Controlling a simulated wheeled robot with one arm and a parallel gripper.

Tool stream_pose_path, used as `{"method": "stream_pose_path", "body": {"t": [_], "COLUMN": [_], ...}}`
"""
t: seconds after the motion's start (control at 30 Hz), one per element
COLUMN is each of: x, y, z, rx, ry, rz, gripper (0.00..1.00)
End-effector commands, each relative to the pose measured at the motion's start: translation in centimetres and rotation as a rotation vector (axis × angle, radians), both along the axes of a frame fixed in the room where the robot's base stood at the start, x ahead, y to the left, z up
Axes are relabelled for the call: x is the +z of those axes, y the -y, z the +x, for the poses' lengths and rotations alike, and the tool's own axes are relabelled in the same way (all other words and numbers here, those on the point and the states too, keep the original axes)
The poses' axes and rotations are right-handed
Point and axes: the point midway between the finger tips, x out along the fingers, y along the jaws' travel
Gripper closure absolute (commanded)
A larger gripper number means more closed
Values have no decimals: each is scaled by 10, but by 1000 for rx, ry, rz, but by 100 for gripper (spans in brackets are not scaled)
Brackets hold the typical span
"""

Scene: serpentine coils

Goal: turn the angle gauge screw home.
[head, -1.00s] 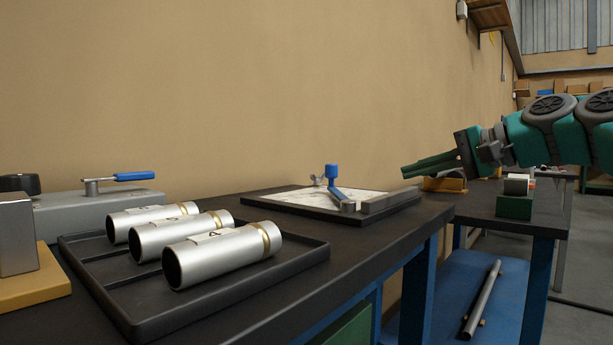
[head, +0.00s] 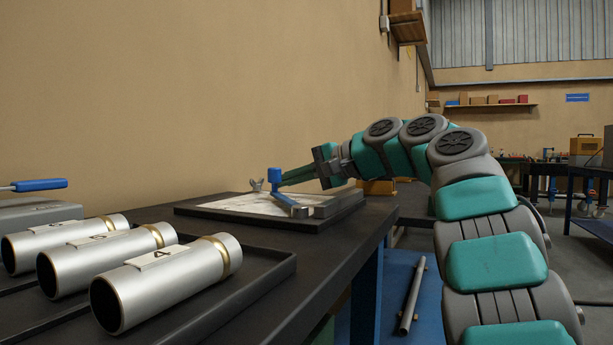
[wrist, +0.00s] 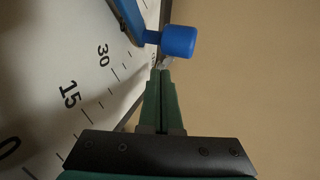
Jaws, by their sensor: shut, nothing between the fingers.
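The angle gauge is a white dial plate (head: 238,204) with a dark frame on the bench; its printed scale (wrist: 88,75) fills the left of the wrist view. A blue pointer arm (head: 286,199) crosses it with an upright blue knob (head: 275,175), which also shows in the wrist view (wrist: 180,41). A small grey winged screw (head: 257,186) stands at the back, left of the knob; in the wrist view it is mostly hidden near my fingertips. My gripper (head: 284,180) is shut and empty, its green fingers (wrist: 163,74) just beside the knob. Contact cannot be told.
A dark tray (head: 270,270) with silver cylinders (head: 172,280) lies in the front left. A grey bar (head: 338,201) lies along the gauge's right edge. The tan wall (head: 200,90) rises close behind the bench. A blue-handled device (head: 38,205) stands at the far left.

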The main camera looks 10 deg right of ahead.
Motion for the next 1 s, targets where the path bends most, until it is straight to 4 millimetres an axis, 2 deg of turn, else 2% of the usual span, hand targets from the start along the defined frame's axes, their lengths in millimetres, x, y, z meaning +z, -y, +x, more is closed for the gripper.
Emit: {"method": "stream_pose_path", "body": {"t": [0.13,0.37,0.8,1.0], "x": [-1,0,0,8], "y": [-18,-31,-34,-35], "z": [12,22,22,24], "rx": [2,-1,0,-25], "ry": [-1,-2,0,10], "rz": [-3,1,1,4], "gripper": [100,100,100,100]}}
